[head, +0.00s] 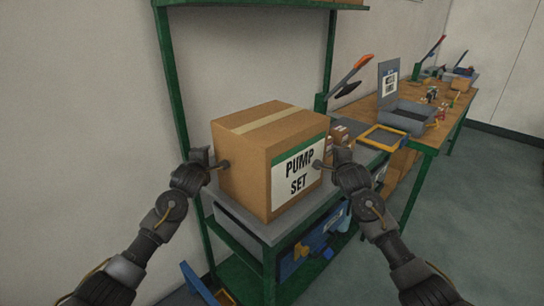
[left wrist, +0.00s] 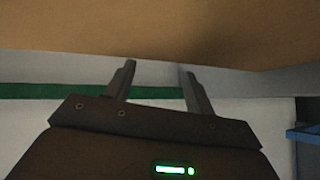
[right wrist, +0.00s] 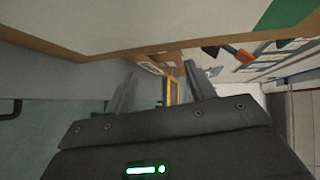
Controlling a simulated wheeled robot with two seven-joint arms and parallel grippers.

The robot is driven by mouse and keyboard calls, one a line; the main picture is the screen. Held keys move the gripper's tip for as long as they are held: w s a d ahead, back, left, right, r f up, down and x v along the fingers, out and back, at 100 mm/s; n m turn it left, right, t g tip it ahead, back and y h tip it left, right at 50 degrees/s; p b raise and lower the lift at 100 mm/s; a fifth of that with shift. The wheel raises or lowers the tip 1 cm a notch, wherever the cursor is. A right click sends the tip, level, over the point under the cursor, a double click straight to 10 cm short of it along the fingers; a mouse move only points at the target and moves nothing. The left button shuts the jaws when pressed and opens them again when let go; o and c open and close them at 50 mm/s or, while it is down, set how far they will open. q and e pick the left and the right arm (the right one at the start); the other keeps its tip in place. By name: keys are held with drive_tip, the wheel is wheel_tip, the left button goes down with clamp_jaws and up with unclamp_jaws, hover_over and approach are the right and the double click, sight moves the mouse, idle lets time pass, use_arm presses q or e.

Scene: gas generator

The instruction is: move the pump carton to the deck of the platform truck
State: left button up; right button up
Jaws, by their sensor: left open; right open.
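The pump carton (head: 256,160) is a brown cardboard box with a "PUMP SET" label, standing upright on the grey top of a green-framed shelf. My left gripper (head: 222,165) is at the carton's left side, and my right gripper (head: 318,165) is at its right, labelled side. Both are open with nothing between their fingers. The carton fills the top of the left wrist view (left wrist: 150,30) and the upper left of the right wrist view (right wrist: 100,25). I cannot tell whether either gripper touches it. The platform truck is not identifiable in these views.
Green shelf posts (head: 172,80) rise behind the carton, with an upper shelf (head: 260,3) overhead. A wooden workbench (head: 445,105) with a grey bin (head: 405,118) and tools stands to the right. Blue bins (head: 315,245) sit below. Grey floor (head: 480,220) is clear at right.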

use_arm(q)
drive_tip(key=shift+w+d, duration=0.15)
drive_tip(key=shift+d, duration=0.6)
use_arm(e)
drive_tip(key=shift+w+a, duration=0.15)
drive_tip(key=shift+a, duration=0.6)
